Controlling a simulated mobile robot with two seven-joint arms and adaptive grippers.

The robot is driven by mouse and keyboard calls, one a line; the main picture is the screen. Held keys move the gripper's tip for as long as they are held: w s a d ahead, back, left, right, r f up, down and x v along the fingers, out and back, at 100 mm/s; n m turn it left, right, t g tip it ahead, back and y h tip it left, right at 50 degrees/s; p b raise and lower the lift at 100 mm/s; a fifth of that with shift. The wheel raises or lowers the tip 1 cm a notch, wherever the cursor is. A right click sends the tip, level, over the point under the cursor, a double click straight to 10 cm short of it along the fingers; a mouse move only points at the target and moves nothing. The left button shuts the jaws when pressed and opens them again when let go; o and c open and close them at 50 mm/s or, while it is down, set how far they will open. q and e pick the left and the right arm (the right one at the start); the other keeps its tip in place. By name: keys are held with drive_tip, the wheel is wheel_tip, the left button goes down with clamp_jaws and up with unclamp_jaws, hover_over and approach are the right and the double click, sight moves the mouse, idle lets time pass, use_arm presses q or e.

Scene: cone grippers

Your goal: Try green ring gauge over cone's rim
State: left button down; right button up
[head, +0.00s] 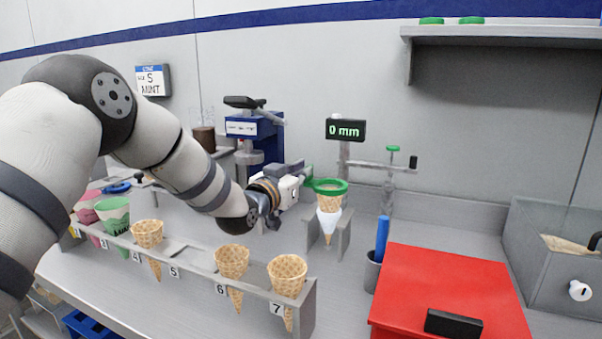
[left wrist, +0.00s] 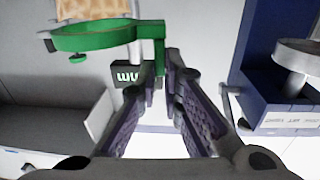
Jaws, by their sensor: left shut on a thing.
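The green ring gauge (head: 327,186) is level, at the top of a waffle cone (head: 328,202) with a white lower part. The cone stands upright in a grey holder (head: 343,232). I cannot tell whether the ring is around the rim or just above it. My left gripper (head: 302,186) is shut on the gauge's handle, left of the cone. In the upside-down left wrist view, the fingertips (left wrist: 163,66) pinch the green handle; the ring (left wrist: 95,38) and part of the cone (left wrist: 92,9) show beyond. My right gripper is out of view.
A display (head: 345,130) reads 0 mm behind the cone. A numbered rack (head: 195,268) with several cones is in front. A red box (head: 440,290) stands right, beside a cup with a blue handle (head: 382,238). A blue machine (head: 262,135) stands behind my left arm.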

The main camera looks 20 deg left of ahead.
use_arm(q)
drive_tip(key=shift+f, duration=0.3)
idle(0.5)
drive_tip(key=shift+r, duration=0.4)
drive_tip(key=shift+f, duration=0.55)
idle(1.3)
drive_tip(key=shift+r, duration=0.15)
drive_tip(key=shift+r, duration=0.35)
drive_tip(key=shift+f, duration=0.45)
idle(1.4)
drive_tip(key=c, duration=1.7)
unclamp_jaws()
drive_tip(key=shift+o, duration=0.2)
